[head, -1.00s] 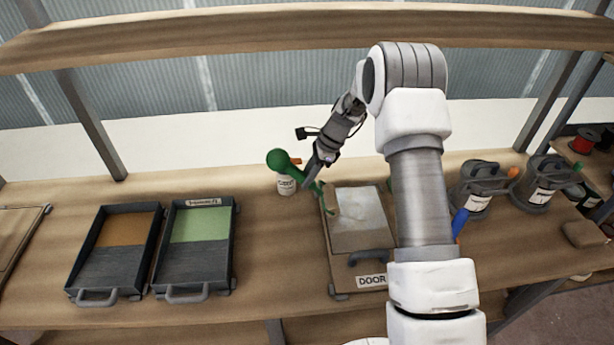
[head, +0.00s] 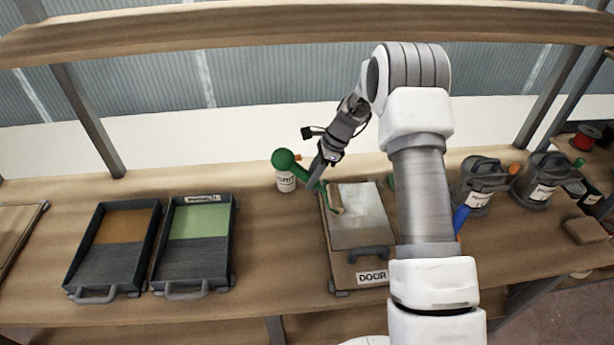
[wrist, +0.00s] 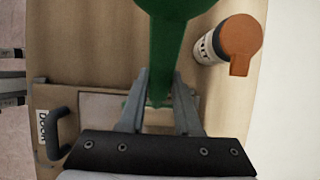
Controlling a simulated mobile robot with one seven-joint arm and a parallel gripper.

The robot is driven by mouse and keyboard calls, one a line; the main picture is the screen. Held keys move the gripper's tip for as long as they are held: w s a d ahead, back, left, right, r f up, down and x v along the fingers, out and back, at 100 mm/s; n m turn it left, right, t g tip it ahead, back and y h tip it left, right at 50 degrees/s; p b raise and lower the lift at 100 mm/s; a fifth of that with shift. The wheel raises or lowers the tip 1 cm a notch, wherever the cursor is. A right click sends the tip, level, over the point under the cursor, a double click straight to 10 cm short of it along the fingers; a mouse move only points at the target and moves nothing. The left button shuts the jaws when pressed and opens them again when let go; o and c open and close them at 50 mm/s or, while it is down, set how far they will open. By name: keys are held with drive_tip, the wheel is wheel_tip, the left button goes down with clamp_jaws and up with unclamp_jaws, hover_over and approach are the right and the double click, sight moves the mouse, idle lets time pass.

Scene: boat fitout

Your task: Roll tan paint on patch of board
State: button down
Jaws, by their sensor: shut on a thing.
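My gripper (head: 322,167) is shut on the green handle of a paint roller (head: 287,160), whose round knob end points up and left. In the wrist view the green handle (wrist: 168,60) sits between my two fingers and covers much of the view. The roller's tan sleeve (head: 336,199) is over the upper left of the board's pale grey patch (head: 362,220); I cannot tell if it touches. The board (head: 345,270) is brown, labelled DOOR, with a dark handle at its front. One tray (head: 125,227) holds tan-brown paint.
A second tray (head: 200,222) holds green paint, right of the brown one. Grey cans (head: 478,185) stand at right. A shelf (head: 300,30) crosses above.

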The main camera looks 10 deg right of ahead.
sight(320, 182)
drive_tip(key=d, duration=0.3)
drive_tip(key=shift+d+r, duration=0.1)
drive_tip(key=shift+d, duration=0.15)
drive_tip(key=shift+d+f, duration=0.2)
drive_tip(key=shift+d, duration=2.15)
drive_tip(key=shift+d, duration=0.1)
drive_tip(key=d, duration=0.4)
drive_tip(key=shift+d+r, duration=0.1)
drive_tip(key=shift+d, duration=0.25)
drive_tip(key=shift+a, duration=2.45)
